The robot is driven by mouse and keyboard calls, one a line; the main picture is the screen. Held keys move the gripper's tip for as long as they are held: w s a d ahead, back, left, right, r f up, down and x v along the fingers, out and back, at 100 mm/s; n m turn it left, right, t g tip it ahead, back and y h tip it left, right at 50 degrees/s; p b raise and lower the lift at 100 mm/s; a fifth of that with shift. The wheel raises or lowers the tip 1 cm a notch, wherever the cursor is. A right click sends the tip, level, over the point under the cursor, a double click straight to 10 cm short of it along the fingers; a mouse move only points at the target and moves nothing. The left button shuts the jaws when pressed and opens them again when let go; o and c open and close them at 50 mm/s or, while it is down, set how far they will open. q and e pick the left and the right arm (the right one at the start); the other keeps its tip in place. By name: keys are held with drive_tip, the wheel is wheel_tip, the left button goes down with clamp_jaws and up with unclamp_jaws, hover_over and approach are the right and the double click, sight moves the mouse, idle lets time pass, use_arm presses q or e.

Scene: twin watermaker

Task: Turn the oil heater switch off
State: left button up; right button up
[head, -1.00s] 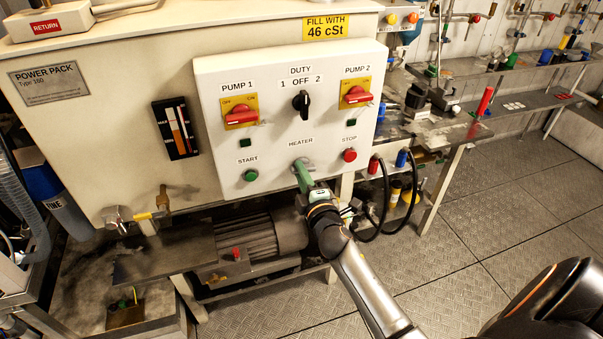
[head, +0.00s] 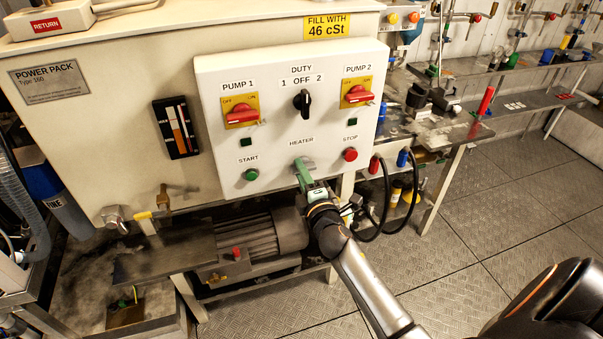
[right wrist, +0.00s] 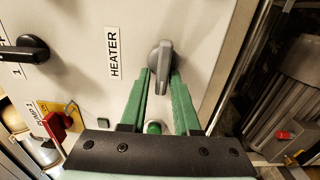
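The grey heater knob (right wrist: 161,58) shows in the right wrist view beside the HEATER label (right wrist: 114,53). Its lever lies roughly along the direction of the label's word. My right gripper (right wrist: 163,76) has its green fingers on either side of the lever, with small gaps that seem to show beside it. Contact cannot be told. In the head view my right gripper (head: 302,166) is at the panel just below the HEATER label (head: 301,142) and mostly hides the knob. My left gripper is not in view.
The white panel (head: 214,110) also carries the black duty knob (head: 302,101), two red pump switches (head: 241,115), the green start button (head: 251,174) and the red stop button (head: 350,154). A motor (head: 260,235) sits below. Black hoses hang to the right of the gripper.

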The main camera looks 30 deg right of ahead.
drive_tip(key=shift+o, duration=1.2)
drive_tip(key=shift+f, duration=0.1)
drive_tip(key=shift+s, duration=0.1)
drive_tip(key=b+v, duration=0.1)
drive_tip(key=v, duration=1.1)
drive_tip(key=shift+s+b, duration=0.2)
drive_tip(key=shift+b, duration=0.1)
drive_tip(key=shift+a, duration=0.1)
drive_tip(key=s+a+f+m+g+y, duration=0.2)
drive_tip(key=s+a+f+m+g, duration=0.1)
drive_tip(key=f, duration=0.4)
drive_tip(key=s+a+f+m+g+y+p, duration=0.1)
drive_tip(key=s+a+f+m+g+y, duration=0.1)
drive_tip(key=s+a+f+m, duration=0.3)
drive_tip(key=s+a+f+m+g+y, duration=0.2)
drive_tip(key=s+a+f+m+g, duration=0.1)
drive_tip(key=s+a+f+m, duration=0.2)
wheel_tip(320, 180, down, 4)
drive_tip(key=shift+s+f+m+g+p, duration=0.15)
drive_tip(key=shift+s+m+g+p, duration=0.2)
drive_tip(key=shift+s, duration=0.9)
drive_tip(key=shift+w, duration=0.1)
